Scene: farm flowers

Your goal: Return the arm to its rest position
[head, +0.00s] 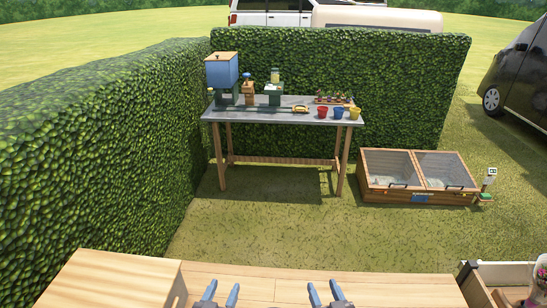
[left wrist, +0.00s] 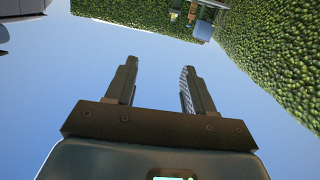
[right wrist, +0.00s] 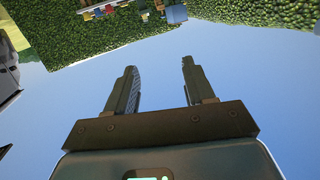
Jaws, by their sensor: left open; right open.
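My left gripper (head: 221,294) shows at the bottom edge of the head view, left of centre, in front of a wooden surface. Its two fingers stand apart with nothing between them, as the left wrist view (left wrist: 158,88) also shows. My right gripper (head: 325,293) is at the bottom edge, right of centre. Its fingers are apart and empty, also in the right wrist view (right wrist: 157,88). Both grippers are side by side at similar height and touch nothing visible. The rest of both arms is out of the head view.
A wooden surface (head: 270,284) spans the bottom, with a wooden box (head: 115,278) at left and a white-sided crate (head: 500,272) at right. A grey-topped table (head: 285,113) with pots and dispensers stands farther off. A cold frame (head: 418,198) is right of it. Hedges (head: 90,140) border the grass.

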